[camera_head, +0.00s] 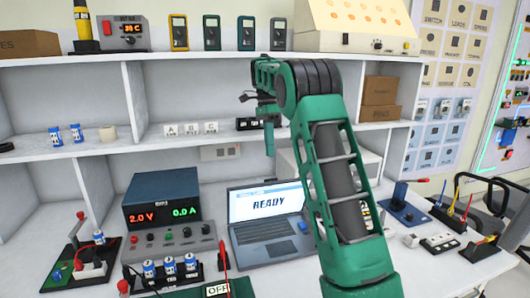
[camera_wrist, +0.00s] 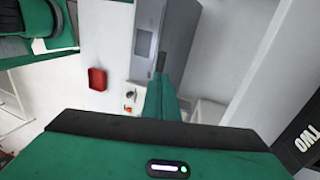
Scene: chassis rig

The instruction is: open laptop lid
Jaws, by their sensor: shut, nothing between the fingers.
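The laptop (camera_head: 265,232) stands on the bench in the head view, just left of my green arm. Its lid is raised and leans back, and the lit screen reads READY. The keyboard is bare in front of the screen. My gripper (camera_head: 269,148) points down above and behind the top edge of the lid, apart from it as far as I can tell. Its fingers are shut with nothing between them. In the wrist view the green fingers of my gripper (camera_wrist: 161,88) show beyond the dark edge; I cannot make out the laptop there.
A power supply (camera_head: 162,200) stands left of the laptop, with a battery holder (camera_head: 165,278) in front. A blue object (camera_head: 303,227) lies by the laptop's right edge. Shelves (camera_head: 140,57) with meters rise behind. Tools and small fixtures (camera_head: 440,240) fill the right bench.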

